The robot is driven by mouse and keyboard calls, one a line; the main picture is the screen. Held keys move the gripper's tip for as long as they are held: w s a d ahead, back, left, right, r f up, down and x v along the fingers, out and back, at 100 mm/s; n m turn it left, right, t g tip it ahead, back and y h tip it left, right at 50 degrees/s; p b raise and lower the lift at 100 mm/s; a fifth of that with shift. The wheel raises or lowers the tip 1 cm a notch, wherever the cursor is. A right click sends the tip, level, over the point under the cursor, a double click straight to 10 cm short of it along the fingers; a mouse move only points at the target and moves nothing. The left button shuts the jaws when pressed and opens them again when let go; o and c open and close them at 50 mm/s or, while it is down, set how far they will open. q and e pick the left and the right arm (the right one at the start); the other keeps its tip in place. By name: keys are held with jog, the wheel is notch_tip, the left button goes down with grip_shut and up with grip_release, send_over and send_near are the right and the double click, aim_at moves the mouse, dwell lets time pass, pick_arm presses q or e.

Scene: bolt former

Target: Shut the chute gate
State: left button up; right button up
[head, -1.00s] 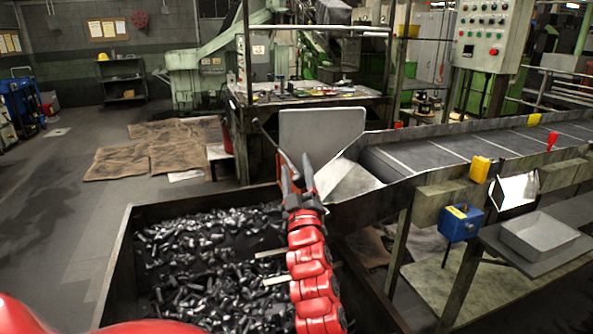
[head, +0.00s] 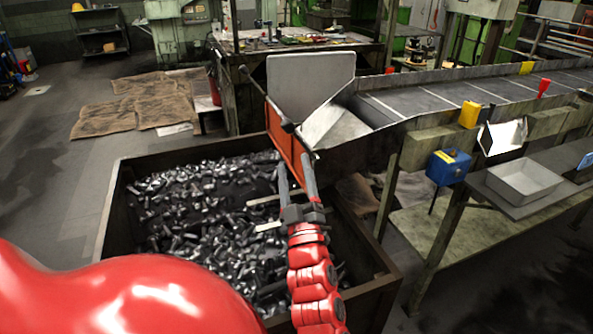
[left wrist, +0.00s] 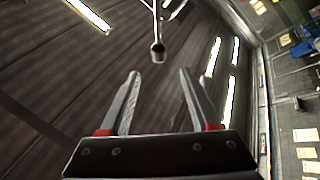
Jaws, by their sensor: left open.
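The chute gate (head: 287,142) is an orange-red panel at the left end of the chute, above the bolt bin. My left gripper (head: 296,168) points up, open and empty, just below the panel in the head view. Its fingertips overlap the panel's lower edge there; I cannot tell whether they touch. In the left wrist view, a rod with a dark round end (left wrist: 157,50) shows beyond and between the open fingers (left wrist: 159,80), apart from them. My right gripper is not in view.
The dark bin (head: 114,205) full of loose bolts lies under my left arm. The chute mouth (head: 335,128) and conveyor (head: 440,100) run off to the right. A blue box (head: 448,167) and a grey tray (head: 524,182) are at the right. Open floor lies left.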

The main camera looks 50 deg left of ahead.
pick_arm(q)
jog(key=shift+v, duration=1.4)
